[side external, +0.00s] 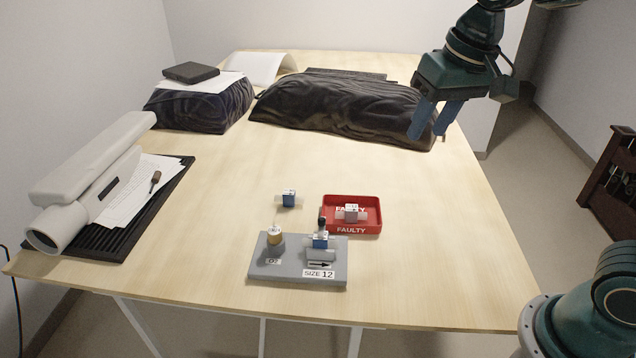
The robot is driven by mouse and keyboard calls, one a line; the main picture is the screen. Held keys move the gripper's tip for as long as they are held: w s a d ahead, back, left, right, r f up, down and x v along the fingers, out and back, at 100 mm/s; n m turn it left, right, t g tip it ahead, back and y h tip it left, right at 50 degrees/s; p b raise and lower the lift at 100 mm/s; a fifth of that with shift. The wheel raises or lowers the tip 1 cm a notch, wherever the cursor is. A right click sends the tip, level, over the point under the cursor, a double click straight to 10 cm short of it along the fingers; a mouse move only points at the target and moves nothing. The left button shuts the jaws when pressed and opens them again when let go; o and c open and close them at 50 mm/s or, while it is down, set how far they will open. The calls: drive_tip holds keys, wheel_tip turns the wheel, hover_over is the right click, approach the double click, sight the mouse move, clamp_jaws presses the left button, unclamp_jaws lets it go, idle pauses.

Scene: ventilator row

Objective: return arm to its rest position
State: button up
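My gripper (432,120) is at the upper right, in front of the right end of the long dark draped bundle in the picture. Its two blue fingers are apart with nothing visible between them. It is well away from the small parts at the table's front. A grey block (262,270) marked "SIZE 12" carries a brass-topped fitting (275,236) on its left and a blue and white part (320,242) on its right. A red tray (368,229) marked "FAULTY" holds a white part (351,212). Another blue and white part (288,198) lies on the bare table.
The long dark bundle (335,104) lies along the back of the table (420,280). A smaller dark bundle (200,108) with paper and a dark book (191,72) stands back left. A white cylindrical device (90,185) lies at the left. The table's middle is clear.

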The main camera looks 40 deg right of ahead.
drive_tip(key=s+d+f+n+t, duration=0.1)
drive_tip(key=s+d, duration=0.1)
drive_tip(key=s, duration=0.5)
drive_tip(key=s+d+f+n+t, duration=0.1)
drive_tip(key=s, duration=0.6)
drive_tip(key=shift+s+d+n+t, duration=0.2)
drive_tip(key=shift+d+n+t, duration=0.1)
drive_tip(key=shift+d+n, duration=0.1)
